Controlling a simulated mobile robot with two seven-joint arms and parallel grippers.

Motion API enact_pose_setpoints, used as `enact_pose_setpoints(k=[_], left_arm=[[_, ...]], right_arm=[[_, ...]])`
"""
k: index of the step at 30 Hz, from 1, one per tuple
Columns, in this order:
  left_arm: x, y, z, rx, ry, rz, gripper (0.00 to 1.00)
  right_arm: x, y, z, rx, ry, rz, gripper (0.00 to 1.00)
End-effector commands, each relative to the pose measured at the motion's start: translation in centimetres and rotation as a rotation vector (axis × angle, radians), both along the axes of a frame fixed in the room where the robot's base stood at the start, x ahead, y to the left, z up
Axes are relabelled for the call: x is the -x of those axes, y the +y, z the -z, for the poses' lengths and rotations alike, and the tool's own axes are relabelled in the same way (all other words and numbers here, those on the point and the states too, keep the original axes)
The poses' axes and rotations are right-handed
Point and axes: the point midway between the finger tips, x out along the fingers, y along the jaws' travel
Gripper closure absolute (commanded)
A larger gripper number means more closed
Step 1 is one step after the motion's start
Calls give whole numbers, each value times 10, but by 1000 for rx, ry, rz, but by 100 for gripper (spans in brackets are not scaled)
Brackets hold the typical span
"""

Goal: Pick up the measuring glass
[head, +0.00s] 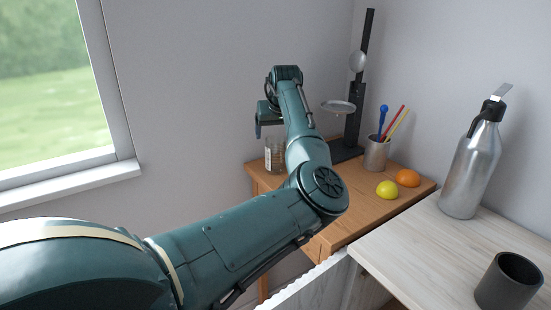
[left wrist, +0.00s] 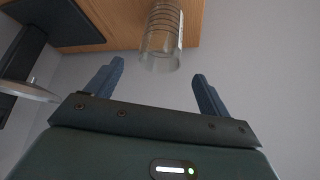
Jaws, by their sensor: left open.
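The measuring glass (head: 273,156), clear with marking lines, stands upright at the far left end of the wooden table (head: 345,215). It also shows in the left wrist view (left wrist: 162,38), upside down in the picture, at the table's edge. My left gripper (head: 259,131) is open and empty, above the glass in the head view and partly seen there. In the left wrist view its two blue fingers (left wrist: 158,75) are spread, with the glass beyond the tips and roughly between their lines; it is not gripped. My right gripper is not in view.
A dark stand (head: 355,110) with a round pan (head: 338,107) rises close to the glass. A pen cup (head: 377,153), a lemon (head: 387,190) and an orange (head: 408,178) sit right. A metal bottle (head: 470,170) and dark cup (head: 508,282) stand on the pale counter (head: 420,250).

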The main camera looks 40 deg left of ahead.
Motion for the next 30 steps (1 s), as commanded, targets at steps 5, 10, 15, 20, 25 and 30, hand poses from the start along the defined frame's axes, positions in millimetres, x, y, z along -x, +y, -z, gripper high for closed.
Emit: enact_pose_setpoints(k=[5, 10, 15, 20, 25, 30], left_arm=[[-5, 6, 13, 2, 1, 0, 19], [-13, 16, 35, 2, 3, -1, 19], [-18, 22, 46, 1, -1, 0, 19], [-18, 22, 47, 0, -1, -1, 19], [-18, 22, 47, 0, -1, -1, 29], [-18, 22, 47, 0, 0, -1, 43]], right_arm=[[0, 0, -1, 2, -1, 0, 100], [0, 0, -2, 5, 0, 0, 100], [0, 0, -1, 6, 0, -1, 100], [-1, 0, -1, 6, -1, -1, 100], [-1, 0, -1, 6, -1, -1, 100], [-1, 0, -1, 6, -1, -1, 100]])
